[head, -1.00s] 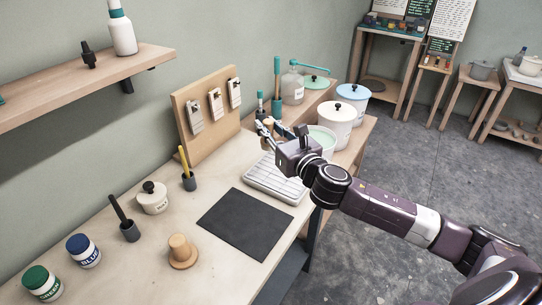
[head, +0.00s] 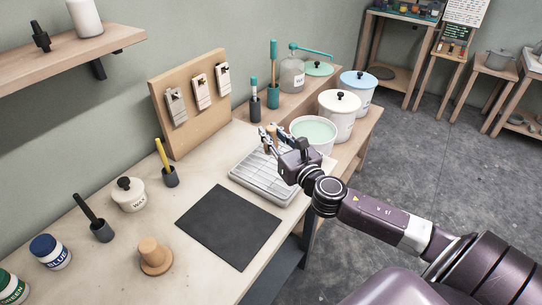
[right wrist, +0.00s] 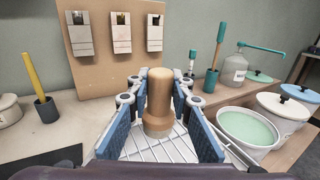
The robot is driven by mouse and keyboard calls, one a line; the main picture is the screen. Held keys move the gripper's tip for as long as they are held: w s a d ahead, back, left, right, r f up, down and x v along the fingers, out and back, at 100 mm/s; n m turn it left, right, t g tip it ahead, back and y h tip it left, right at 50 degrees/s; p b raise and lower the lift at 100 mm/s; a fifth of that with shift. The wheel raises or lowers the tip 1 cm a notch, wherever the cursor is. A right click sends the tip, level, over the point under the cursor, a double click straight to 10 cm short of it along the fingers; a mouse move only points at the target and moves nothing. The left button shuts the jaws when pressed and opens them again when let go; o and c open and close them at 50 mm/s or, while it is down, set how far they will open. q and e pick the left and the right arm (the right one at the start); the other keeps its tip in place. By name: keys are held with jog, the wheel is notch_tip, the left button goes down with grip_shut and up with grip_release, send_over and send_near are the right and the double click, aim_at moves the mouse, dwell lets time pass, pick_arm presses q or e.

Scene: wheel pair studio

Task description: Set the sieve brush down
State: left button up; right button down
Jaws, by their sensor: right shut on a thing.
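The sieve brush (right wrist: 157,100) shows in the right wrist view as an upright, rounded wooden piece with a wider lower part. My right gripper (right wrist: 158,112) is shut on it, with blue-padded fingers on both sides. It is over the white slatted rack (right wrist: 150,150), which also shows in the head view (head: 258,182). I cannot tell whether the brush's underside touches the slats. In the head view my right gripper (head: 270,138) is over the rack's far part, and its fingers partly hide the brush. My left gripper is not in view.
A bucket of pale green liquid (head: 313,132) stands just right of the rack. A dark mat (head: 228,227) lies nearer. A wooden knob (head: 153,256) and a wax pot (head: 128,195) stand left of it. A pegboard (head: 190,120) rises behind.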

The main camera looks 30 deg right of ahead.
notch_tip(320, 180, down, 3)
jog(key=shift+f+b, duration=0.1)
jog(key=shift+b, duration=0.2)
notch_tip(320, 180, down, 4)
jog(key=shift+b, duration=0.8)
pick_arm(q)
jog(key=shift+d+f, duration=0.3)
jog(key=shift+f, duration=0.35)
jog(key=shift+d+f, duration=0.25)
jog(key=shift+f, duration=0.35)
pick_arm(e)
jog(key=c, duration=1.7)
grip_release()
jog(key=shift+f, duration=0.1)
jog(key=shift+c, duration=0.2)
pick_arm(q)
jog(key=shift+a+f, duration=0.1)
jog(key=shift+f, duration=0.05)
